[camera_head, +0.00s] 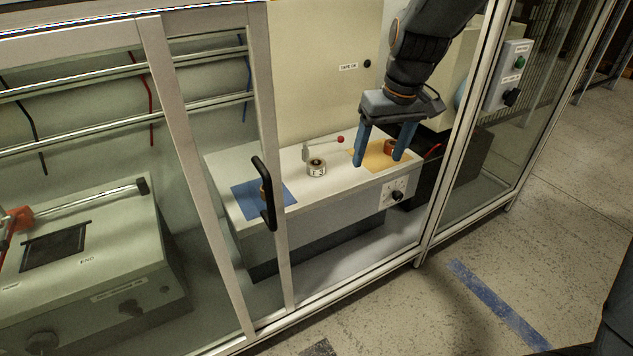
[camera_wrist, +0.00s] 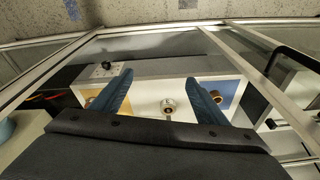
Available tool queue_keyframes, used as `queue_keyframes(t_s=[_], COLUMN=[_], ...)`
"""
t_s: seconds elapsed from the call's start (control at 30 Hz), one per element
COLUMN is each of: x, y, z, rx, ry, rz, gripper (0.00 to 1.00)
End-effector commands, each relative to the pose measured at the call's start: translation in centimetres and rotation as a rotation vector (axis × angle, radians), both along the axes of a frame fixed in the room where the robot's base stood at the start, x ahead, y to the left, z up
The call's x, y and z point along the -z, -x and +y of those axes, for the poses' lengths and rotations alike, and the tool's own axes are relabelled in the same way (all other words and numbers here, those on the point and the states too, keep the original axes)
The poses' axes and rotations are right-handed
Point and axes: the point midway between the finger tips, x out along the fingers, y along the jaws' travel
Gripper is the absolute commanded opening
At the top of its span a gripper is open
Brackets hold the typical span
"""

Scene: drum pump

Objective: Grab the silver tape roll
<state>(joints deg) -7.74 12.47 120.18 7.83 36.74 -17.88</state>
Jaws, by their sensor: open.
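A silver-white round piece (camera_head: 316,168) with dark marks on its side and a dark centre stands mid-bench, between a blue and a yellow square; it looks like the silver tape roll. In the wrist view it shows between my fingers (camera_wrist: 168,106). My gripper (camera_head: 378,160) is open and empty, pointing down to the right of it in the head view, overlapping the yellow square. Its blue fingers also show in the wrist view (camera_wrist: 160,77). An orange-brown roll (camera_head: 389,146) sits on the yellow square, partly behind a finger. Another brownish roll (camera_head: 263,192) on the blue square is partly hidden by the door handle.
A lever with a red knob (camera_head: 340,139) stands behind the silver piece. The white bench (camera_head: 235,162) has a black knob (camera_head: 397,195) on its front. A door frame with a black handle (camera_head: 268,195) stands at left, a post (camera_head: 462,130) at right. The opening between them appears clear.

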Motion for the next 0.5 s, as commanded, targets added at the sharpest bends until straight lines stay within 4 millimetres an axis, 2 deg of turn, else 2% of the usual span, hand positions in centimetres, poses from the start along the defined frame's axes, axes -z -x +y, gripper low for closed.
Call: queue_keyframes(t_s=[0.03, 0.2, 0.4, 0.5], x=[1.9, 4.6, 7.6, 8.6], y=[-2.0, -7.4, -13.1, -15.2], z=[1.0, 4.0, 7.8, 9.4], rx=[-0.026, -0.114, -0.217, -0.259], ry=[-0.005, -0.022, -0.041, -0.048], rz=[-0.015, -0.066, -0.126, -0.15], gripper=[0.68, 0.68, 0.68, 0.68])
